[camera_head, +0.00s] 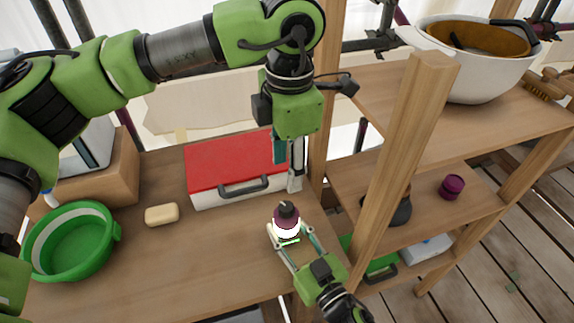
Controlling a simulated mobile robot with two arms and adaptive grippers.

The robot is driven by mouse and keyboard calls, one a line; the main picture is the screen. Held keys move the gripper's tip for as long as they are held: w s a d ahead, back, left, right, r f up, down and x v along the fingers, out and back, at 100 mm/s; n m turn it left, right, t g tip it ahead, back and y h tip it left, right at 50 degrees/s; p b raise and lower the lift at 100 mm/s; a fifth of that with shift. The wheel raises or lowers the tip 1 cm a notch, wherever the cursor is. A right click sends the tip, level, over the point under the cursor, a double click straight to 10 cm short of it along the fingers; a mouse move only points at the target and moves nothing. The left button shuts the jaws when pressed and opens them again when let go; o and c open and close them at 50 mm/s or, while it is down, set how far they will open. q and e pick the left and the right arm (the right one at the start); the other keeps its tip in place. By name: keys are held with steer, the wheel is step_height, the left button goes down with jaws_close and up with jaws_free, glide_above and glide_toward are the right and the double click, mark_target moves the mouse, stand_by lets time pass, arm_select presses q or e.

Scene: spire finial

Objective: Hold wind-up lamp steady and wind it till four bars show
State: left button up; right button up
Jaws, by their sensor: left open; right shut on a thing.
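The wind-up lamp (287,217) stands upright on the wooden bench near its right end. It has a dark purple top with a small dark knob and a bright white lit body below. A small green mark shows low on its front; I cannot count any bars. My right gripper (288,236) is shut on the lamp's lower body, coming from the front right. My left gripper (287,176) is open and empty, pointing down behind and above the lamp, in front of the red-lidded box's right end. It is apart from the lamp.
A white box with a red lid (232,160) stands behind the lamp. A tan block (161,215) and a green basin (75,240) lie to the left. A wooden post (405,150) rises close on the right, before shelves with a purple jar (452,187) and white bowl (474,80).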

stand_by(0.3)
steer(key=o, duration=1.3)
